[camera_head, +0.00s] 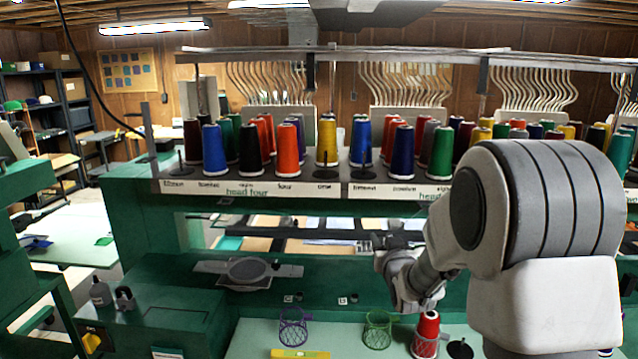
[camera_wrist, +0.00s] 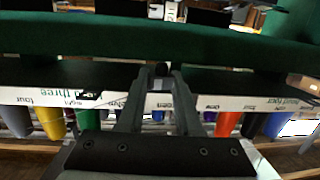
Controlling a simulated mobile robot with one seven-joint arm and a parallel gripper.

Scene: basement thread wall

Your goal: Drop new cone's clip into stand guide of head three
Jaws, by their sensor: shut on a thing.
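My gripper (camera_wrist: 160,78) is in the middle of the wrist view, its two fingers close together. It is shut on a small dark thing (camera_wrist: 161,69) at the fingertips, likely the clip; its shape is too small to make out. In the head view, my gripper (camera_head: 392,252) is in front of the thread stand, below the label strip, and its fingertips are unclear. The rack of head three (camera_head: 435,196) is partly hidden by my arm. The wavy guide tubes (camera_head: 405,85) are above the cones.
The head four rack (camera_head: 246,190) holds several cones to the left. A green wire basket (camera_head: 378,328) and a purple one (camera_head: 293,326) stand on the table beside a yellow object (camera_head: 299,353). The overhead rail (camera_head: 400,55) spans the stand.

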